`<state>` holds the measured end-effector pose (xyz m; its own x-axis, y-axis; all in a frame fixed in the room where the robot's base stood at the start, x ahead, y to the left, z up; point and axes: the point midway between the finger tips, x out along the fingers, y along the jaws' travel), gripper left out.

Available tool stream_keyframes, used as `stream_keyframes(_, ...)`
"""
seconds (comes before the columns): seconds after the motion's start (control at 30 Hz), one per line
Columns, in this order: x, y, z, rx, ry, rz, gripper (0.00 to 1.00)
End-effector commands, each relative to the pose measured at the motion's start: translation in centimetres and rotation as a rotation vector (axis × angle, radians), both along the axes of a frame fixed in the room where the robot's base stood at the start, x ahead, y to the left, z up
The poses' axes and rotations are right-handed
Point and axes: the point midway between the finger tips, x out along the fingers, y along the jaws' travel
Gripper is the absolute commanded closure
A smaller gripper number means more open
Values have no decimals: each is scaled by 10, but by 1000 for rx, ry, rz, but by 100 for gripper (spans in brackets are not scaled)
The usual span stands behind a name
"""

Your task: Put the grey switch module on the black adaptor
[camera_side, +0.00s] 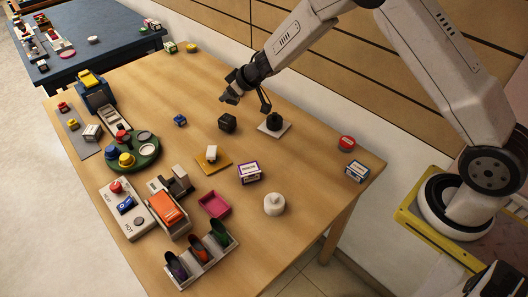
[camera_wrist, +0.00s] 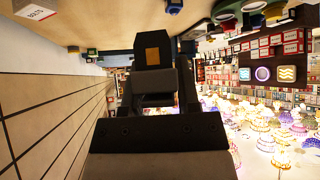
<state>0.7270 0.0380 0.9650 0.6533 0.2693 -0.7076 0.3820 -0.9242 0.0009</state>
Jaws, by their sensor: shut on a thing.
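My gripper (camera_side: 230,98) is above the far part of the wooden table, pointing down and left, its jaws shut on a small dark grey piece that I take to be the grey switch module. In the wrist view a dark block with an orange-brown square (camera_wrist: 152,47) shows at the jaws; its edges blend with the dark fingers. A small black block (camera_side: 228,123), which looks like the black adaptor, sits on the table just below my gripper, apart from it.
A black knob on a white plate (camera_side: 273,124) stands close to the right of the black block. A small blue block (camera_side: 180,120) is to the left. A yellow plate (camera_side: 213,162), a purple-edged box (camera_side: 249,172) and a green round tray (camera_side: 146,157) lie nearer.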

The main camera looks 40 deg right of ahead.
Motion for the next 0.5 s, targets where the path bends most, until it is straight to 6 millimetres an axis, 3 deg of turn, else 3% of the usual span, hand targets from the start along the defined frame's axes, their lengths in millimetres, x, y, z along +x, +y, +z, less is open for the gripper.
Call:
stream_keyframes(0.3,25,1,-31,-1,1,1,100)
stream_keyframes(0.5,33,2,-40,0,-1,1,100)
